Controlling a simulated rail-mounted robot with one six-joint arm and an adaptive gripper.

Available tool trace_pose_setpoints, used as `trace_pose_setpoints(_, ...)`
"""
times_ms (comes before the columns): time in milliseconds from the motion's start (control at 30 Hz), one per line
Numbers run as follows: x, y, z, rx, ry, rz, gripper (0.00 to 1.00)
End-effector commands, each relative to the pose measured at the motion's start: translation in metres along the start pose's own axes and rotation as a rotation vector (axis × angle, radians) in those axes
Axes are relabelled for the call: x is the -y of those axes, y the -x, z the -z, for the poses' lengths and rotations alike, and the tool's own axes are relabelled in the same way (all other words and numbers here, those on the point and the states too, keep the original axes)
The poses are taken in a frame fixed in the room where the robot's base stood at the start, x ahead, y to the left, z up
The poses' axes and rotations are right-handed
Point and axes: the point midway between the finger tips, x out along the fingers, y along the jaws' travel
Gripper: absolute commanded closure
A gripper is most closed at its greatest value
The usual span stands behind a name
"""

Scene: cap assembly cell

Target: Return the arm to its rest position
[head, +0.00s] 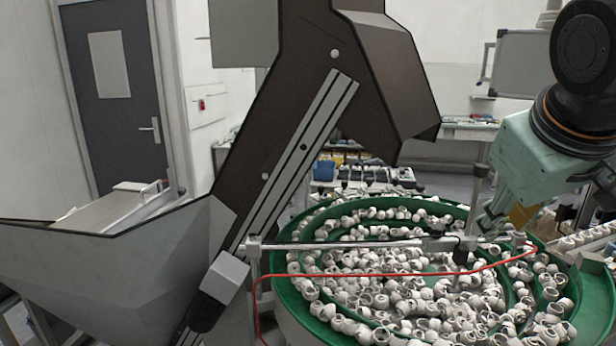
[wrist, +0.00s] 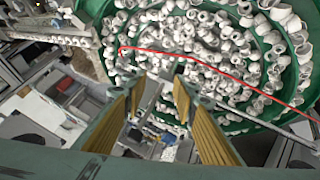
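My arm reaches in from the right edge of the head view. My teal gripper (head: 508,208) is at the right side of the green bowl feeder (head: 455,212), near its rim. I cannot tell from the head view how high above the bowl it is. In the wrist view my gripper (wrist: 163,88) has its two fingers with yellow pads spread apart. The space between them is empty, with floor and shelves seen beyond. The bowl (wrist: 262,60) with white caps (wrist: 225,45) fills the upper part of the wrist view.
A dark conveyor chute (head: 300,130) rises beside the bowl, with a grey hopper (head: 110,270) at left. A metal bar (head: 350,244) and a red cable (head: 400,276) cross over the bowl. A grey door (head: 115,95) stands at the back left.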

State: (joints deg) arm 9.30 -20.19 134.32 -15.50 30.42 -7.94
Motion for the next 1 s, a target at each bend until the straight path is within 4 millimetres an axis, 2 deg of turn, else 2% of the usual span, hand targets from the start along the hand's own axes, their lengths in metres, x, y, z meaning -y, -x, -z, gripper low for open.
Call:
trace_pose_setpoints(100,0.027,0.012,-0.03,0.031,-0.039,0.04,0.74)
trace_pose_setpoints(600,0.128,0.06,-0.154,0.188,-0.175,0.21,0.74)
trace_pose_setpoints(800,0.149,0.07,-0.181,0.227,-0.199,0.25,0.74)
trace_pose_setpoints(1000,0.154,0.073,-0.188,0.238,-0.205,0.26,0.74)
